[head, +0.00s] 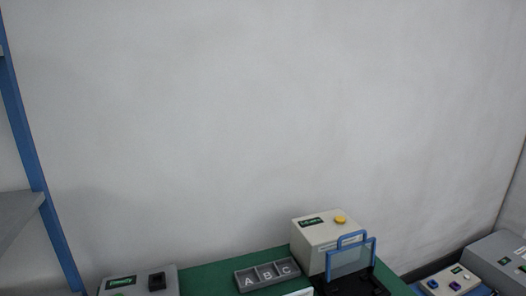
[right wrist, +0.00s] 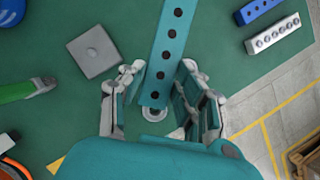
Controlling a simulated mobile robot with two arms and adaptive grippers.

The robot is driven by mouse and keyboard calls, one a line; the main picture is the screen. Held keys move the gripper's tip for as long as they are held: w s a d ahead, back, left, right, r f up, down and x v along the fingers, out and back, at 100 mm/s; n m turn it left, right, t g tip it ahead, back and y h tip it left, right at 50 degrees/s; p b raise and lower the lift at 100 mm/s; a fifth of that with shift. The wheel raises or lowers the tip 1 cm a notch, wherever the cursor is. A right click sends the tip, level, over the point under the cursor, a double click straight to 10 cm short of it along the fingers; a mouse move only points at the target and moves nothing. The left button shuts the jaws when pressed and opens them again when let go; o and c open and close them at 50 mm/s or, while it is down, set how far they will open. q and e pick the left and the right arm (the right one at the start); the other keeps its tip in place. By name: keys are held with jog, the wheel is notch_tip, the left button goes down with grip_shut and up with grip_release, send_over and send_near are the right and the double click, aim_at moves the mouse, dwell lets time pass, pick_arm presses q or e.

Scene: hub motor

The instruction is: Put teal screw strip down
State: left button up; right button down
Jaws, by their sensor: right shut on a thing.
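The teal screw strip (right wrist: 167,50) shows in the right wrist view as a long bar with a row of dark holes. It runs from the top edge down to between my right gripper's fingers. My right gripper (right wrist: 157,85) is shut on its near end. A small light round piece shows just under that end. The strip lies over the green surface (right wrist: 225,75); I cannot tell whether it touches it. The head view shows neither gripper nor the strip. My left gripper is in no view.
A grey square block (right wrist: 94,51) lies left of the strip. A silver strip (right wrist: 273,34) and a blue strip (right wrist: 256,9) lie at the right near the table edge. A green-handled tool (right wrist: 24,91) is at the left. The head view shows an A-B-C tray (head: 267,275).

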jog(key=m, duration=0.2)
jog(key=s+r+m+g+h, duration=0.1)
jog(key=m, duration=0.1)
jog(key=m+g+h, duration=0.1)
jog(key=m, duration=0.2)
jog(key=shift+s+d+r, duration=0.15)
jog(key=shift+s+r, duration=0.05)
jog(key=shift+s, duration=0.1)
jog(key=s+d+r+m+g+y, duration=0.1)
jog(key=s+r+m+g+y, duration=0.1)
jog(key=m, duration=1)
jog(key=s+d+r+m+g+y, duration=0.1)
jog(key=s+r+m+g, duration=0.3)
jog(key=m, duration=0.7)
jog(key=shift+s+r+m+g+y, duration=0.15)
jog(key=shift+r+m+g+y, duration=0.25)
jog(key=shift+r, duration=0.3)
jog(key=shift+d, duration=0.15)
